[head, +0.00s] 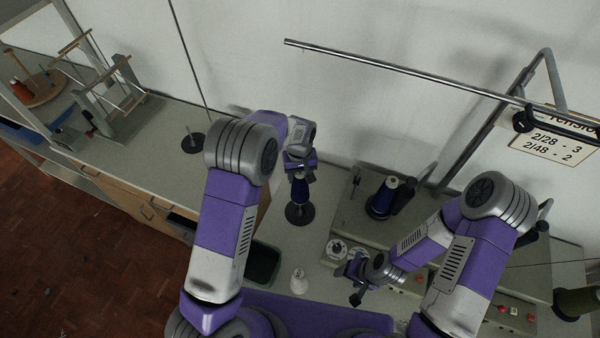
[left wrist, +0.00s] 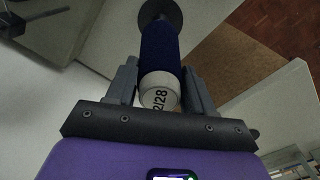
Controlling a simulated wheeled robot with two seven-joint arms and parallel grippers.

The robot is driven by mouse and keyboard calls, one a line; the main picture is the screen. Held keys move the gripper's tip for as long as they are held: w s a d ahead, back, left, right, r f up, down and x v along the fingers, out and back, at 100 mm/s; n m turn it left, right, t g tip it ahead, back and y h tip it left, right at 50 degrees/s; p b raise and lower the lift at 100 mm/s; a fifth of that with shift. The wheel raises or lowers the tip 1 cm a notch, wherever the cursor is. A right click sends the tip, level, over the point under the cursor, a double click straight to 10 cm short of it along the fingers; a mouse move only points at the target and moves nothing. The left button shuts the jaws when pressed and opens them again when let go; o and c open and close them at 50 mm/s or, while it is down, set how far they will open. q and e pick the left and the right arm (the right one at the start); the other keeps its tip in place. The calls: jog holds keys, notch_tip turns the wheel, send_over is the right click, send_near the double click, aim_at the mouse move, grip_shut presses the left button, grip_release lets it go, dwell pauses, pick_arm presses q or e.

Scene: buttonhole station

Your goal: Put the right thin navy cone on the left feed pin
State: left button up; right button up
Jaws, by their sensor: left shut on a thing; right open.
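My left gripper (head: 299,176) is shut on a thin navy cone (head: 300,191), which stands upright over a round black base (head: 299,214). In the left wrist view the navy cone (left wrist: 159,48) sits between the fingers, its pale end marked 2/28 towards me and the dark disc (left wrist: 160,12) beyond it. I cannot tell whether the cone rests on that base or is slightly raised. A bare feed pin on a black base (head: 193,141) stands further left on the bench. My right gripper (head: 355,283) is open and empty over the front of the machine.
Another navy cone (head: 382,198) stands on the grey machine (head: 345,218). A small white cone (head: 299,281) and a dark bin (head: 264,262) are in front. A winder (head: 115,95) stands at far left. A metal rod (head: 400,71) crosses above the machine. An olive cone (head: 577,302) is at far right.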

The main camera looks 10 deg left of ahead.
pick_arm(q)
jog(key=shift+f+b, duration=1.6)
jog(key=shift+f, duration=1.2)
pick_arm(e)
jog(key=shift+f, duration=1.8)
pick_arm(q)
jog(key=shift+f+b, duration=1.85)
jog(key=shift+f, duration=0.6)
pick_arm(e)
jog(key=shift+f, duration=1.8)
pick_arm(q)
jog(key=shift+f+b, duration=0.35)
jog(key=shift+f, duration=0.1)
pick_arm(e)
jog(key=shift+f, duration=0.4)
pick_arm(q)
jog(key=o, duration=1.4)
jog(key=shift+r, duration=0.1)
notch_tip(320, 180, up, 7)
jog(key=shift+r, duration=0.2)
pick_arm(e)
jog(key=shift+r, duration=0.1)
